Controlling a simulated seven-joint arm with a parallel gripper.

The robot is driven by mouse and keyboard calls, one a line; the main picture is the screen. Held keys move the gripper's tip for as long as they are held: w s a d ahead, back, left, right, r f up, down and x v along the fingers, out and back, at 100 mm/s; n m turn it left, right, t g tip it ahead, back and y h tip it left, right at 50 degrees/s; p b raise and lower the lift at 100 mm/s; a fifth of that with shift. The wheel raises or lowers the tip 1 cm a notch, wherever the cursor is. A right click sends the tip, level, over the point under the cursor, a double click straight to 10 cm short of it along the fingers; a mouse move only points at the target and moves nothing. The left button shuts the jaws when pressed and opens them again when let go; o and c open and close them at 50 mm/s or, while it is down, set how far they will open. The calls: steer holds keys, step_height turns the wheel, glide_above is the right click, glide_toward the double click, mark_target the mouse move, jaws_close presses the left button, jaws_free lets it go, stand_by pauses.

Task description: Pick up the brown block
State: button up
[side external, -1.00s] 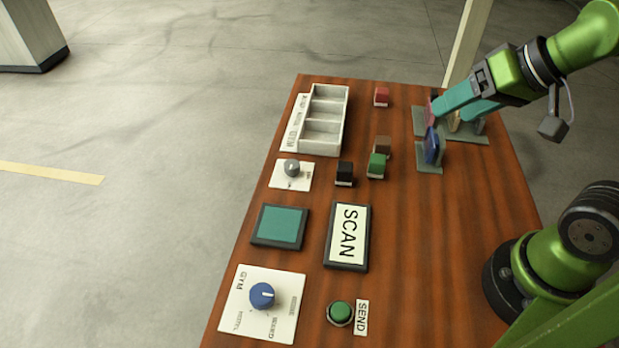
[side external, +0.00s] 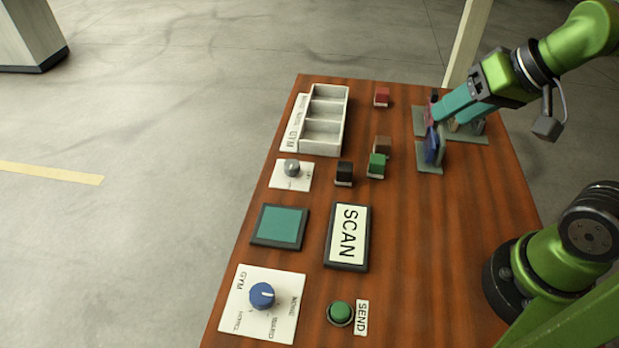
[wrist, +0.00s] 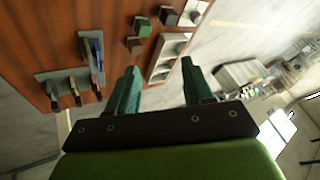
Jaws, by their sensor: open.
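The brown block (side external: 383,145) sits on the wooden table, directly behind the green block (side external: 377,166), which partly hides it. In the wrist view the brown block (wrist: 135,44) shows beside the green block (wrist: 142,25), beyond my left-hand finger. My gripper (side external: 452,114) is open and empty, over the bag stands at the table's far right, well to the right of the brown block. Its two teal fingers (wrist: 160,67) are spread apart in the wrist view.
A black block (side external: 344,173) stands left of the green one; a red block (side external: 381,97) is farther back. A grey compartment tray (side external: 322,137) lies at the back left. A blue bag (side external: 432,147) stands close below my gripper. The table's right middle is clear.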

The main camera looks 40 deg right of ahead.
steer(key=w+d+f+n+g, duration=0.1)
steer(key=w+f+g, duration=0.1)
steer(key=w, duration=0.4)
steer(key=n+g+h, duration=0.2)
steer(key=n+g, duration=0.3)
steer(key=n, duration=0.8)
glide_above(384, 140)
step_height(384, 140, down, 4)
steer(key=f, duration=1)
steer(key=shift+w+a+f, duration=0.1)
steer(key=shift+w+f, duration=0.1)
steer(key=shift+f, duration=0.2)
steer(key=shift+s+f, duration=0.15)
steer(key=shift+f, duration=1.25)
steer(key=shift+s+f, duration=0.1)
steer(key=shift+f, duration=1.25)
steer(key=c, duration=0.7)
